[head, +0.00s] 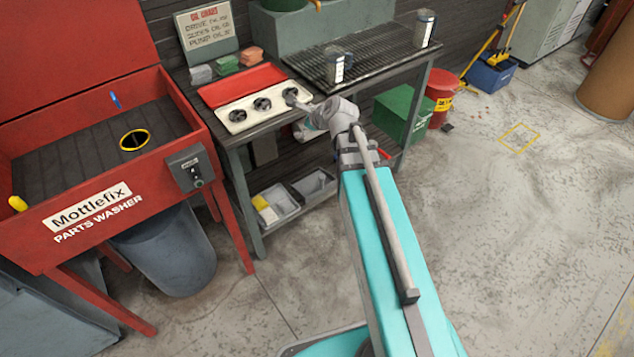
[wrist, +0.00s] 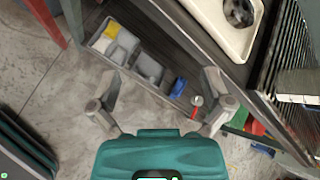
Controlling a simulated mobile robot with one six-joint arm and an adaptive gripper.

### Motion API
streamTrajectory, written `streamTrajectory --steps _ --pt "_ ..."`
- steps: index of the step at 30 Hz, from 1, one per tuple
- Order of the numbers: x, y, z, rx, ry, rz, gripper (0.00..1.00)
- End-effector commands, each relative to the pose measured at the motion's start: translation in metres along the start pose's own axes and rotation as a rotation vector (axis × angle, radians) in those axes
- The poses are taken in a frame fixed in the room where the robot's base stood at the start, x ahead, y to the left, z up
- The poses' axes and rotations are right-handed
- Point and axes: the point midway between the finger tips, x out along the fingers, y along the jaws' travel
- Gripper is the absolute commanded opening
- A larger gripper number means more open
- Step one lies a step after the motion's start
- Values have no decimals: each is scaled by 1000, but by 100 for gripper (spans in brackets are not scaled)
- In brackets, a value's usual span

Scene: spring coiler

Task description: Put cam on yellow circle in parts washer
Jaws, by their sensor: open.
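Several dark round cams sit in a cream tray (head: 283,116) with an open red lid on the bench; one cam (head: 263,104) is in its middle. In the wrist view, part of the cream tray (wrist: 216,12) and one cam (wrist: 240,12) show at the top right. The yellow circle (head: 134,150) is a ring around a dark spot on the slatted floor of the red parts washer (head: 110,225). My gripper (wrist: 161,75) is open and empty, its fingers spread, by the bench's front edge. In the head view it is near the tray's right end, partly hidden by my arm.
A blue brush (head: 115,99) and a yellow-handled item (head: 17,203) are in the washer. Two metal cans (head: 335,66) (head: 424,28) stand on the grate to the right. Grey bins (head: 275,205) sit on the lower shelf. Open floor lies at right.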

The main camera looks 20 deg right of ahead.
Motion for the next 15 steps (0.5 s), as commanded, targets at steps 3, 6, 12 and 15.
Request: streamTrajectory --steps 3,6,12,15 --pt "-2 26 -3 -234 44 92 100" --pt "-5 46 -7 -430 71 175 100" --pt "-16 83 -18 -810 98 356 100" --pt "-23 100 -25 -991 96 454 100"
